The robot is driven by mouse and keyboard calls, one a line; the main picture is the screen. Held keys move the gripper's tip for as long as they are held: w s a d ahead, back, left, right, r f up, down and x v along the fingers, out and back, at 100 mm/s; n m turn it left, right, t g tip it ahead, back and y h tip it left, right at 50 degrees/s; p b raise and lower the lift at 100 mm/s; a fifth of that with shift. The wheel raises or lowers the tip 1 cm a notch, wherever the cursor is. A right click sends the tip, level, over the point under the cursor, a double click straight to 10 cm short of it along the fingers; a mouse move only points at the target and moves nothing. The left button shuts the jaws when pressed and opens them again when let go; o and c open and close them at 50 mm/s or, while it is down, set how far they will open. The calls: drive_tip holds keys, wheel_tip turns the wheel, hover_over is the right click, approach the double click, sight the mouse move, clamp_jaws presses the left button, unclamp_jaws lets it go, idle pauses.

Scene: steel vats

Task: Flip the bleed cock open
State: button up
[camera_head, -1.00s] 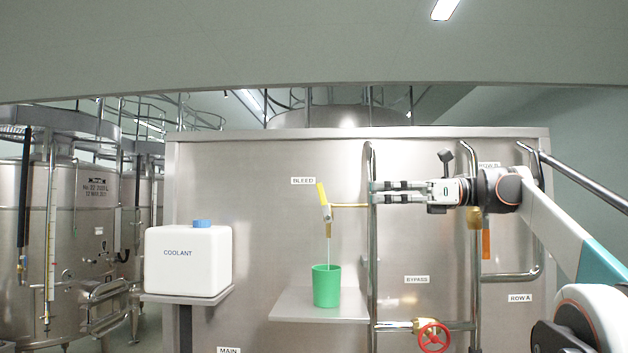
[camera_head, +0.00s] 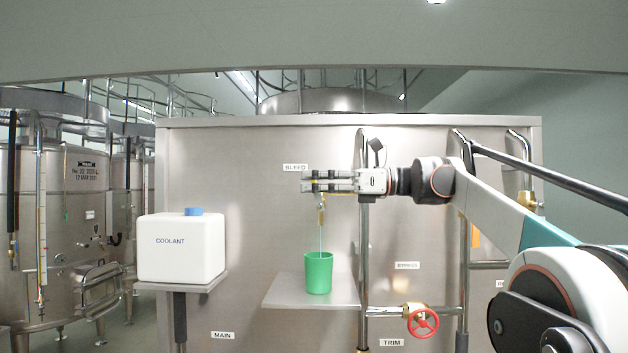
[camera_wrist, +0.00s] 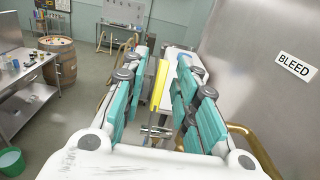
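The bleed cock (camera_head: 322,216) is a small brass fitting on the panel below the BLEED label (camera_head: 295,167). A thin pale line runs from it down to a green cup (camera_head: 319,273); I cannot tell if it is liquid or a tube. My gripper (camera_head: 306,181) is at the cock's handle and hides most of it in the head view. In the wrist view the yellow handle (camera_wrist: 158,85) stands between the teal finger pads of my gripper (camera_wrist: 160,95), with gaps showing on both sides. The gripper is open.
A white coolant canister (camera_head: 181,248) stands on a shelf to the left. The green cup rests on a steel shelf (camera_head: 285,292). A vertical pipe (camera_head: 363,240) rises right of the cock, with a red handwheel (camera_head: 423,323) low down. The BLEED label also shows in the wrist view (camera_wrist: 295,66).

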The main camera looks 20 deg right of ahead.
drive_tip(key=shift+a, duration=0.1)
clamp_jaws()
drive_tip(key=shift+s+d+f+t+y+b, duration=0.15)
drive_tip(key=shift+d+t+y+b, duration=0.25)
drive_tip(key=shift+y+b, duration=0.6)
drive_tip(key=shift+d+r+y+b, duration=0.25)
drive_tip(key=shift+d+y+b, duration=0.1)
drive_tip(key=shift+y+b, duration=0.2)
unclamp_jaws()
